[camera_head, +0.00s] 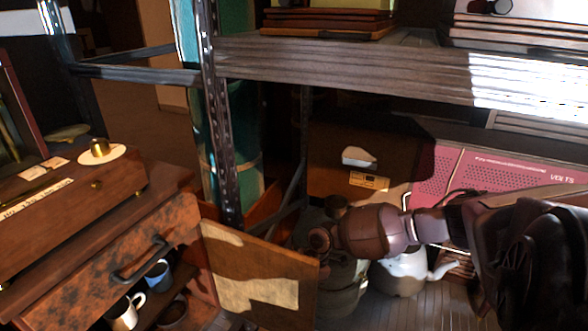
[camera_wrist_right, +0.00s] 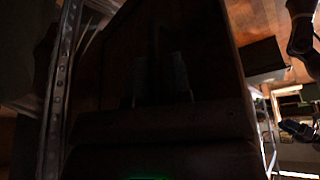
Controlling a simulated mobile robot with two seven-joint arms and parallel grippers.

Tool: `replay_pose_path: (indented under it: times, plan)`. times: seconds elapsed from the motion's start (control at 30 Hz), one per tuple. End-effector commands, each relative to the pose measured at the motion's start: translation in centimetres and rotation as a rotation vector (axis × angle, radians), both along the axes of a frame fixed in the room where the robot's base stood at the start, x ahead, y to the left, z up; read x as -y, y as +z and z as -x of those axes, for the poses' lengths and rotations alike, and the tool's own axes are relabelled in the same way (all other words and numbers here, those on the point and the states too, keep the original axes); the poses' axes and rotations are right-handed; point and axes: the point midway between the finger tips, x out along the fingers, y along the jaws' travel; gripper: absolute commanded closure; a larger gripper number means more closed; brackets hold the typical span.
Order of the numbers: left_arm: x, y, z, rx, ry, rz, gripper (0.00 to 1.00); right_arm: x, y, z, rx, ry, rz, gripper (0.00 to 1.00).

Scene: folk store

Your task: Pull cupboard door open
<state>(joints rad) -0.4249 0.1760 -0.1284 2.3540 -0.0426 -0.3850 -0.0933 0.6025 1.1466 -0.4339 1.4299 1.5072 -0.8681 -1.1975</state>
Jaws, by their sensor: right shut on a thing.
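The cupboard (camera_head: 150,235) stands at the lower left of the head view. Its wooden door (camera_head: 258,275) stands swung open, its outer face turned away. Its free edge is at the right, by my right gripper (camera_head: 320,240). The gripper is shut, apparently on the door's handle, which is hidden behind the panel. In the right wrist view, the dark fingers (camera_wrist_right: 155,80) are in front of a brown panel (camera_wrist_right: 190,40), too dark to make out the grip. My left gripper is not in view.
Mugs (camera_head: 124,312) stand inside the cupboard, below a drawer with a dark handle (camera_head: 140,262). A metal shelf post (camera_head: 218,120) rises behind the door. A white teapot (camera_head: 400,272) and a pink box (camera_head: 490,180) are near my right arm.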

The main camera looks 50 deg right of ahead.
Motion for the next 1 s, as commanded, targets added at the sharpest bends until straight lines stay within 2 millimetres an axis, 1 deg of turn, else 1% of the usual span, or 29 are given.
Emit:
replay_pose_path:
  times: [0.03,0.33,0.37,0.4,0.47,0.83,0.93,1.0]
  plan:
    - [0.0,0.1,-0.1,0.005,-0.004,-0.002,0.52,-0.1,0.1,-0.3,0.007,0.002,-0.006,1.00]
    - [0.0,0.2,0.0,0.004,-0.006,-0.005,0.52,-0.2,0.5,-0.6,0.012,0.003,-0.008,1.00]
    - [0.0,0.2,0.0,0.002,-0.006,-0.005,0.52,-0.2,0.5,-0.6,0.013,0.003,-0.009,0.77]
    - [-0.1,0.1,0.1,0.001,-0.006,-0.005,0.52,-0.2,0.5,-0.6,0.013,0.004,-0.009,0.71]
    - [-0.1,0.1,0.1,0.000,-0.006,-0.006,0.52,-0.2,0.5,-0.5,0.012,0.004,-0.008,0.62]
    - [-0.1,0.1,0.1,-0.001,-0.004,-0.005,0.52,0.1,0.5,-0.2,0.006,0.006,-0.004,0.62]
    - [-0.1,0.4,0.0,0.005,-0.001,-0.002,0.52,0.3,1.3,-0.2,0.008,0.005,-0.003,0.62]
    - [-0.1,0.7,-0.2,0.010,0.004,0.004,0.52,0.7,2.3,-0.1,0.010,0.005,-0.003,0.62]
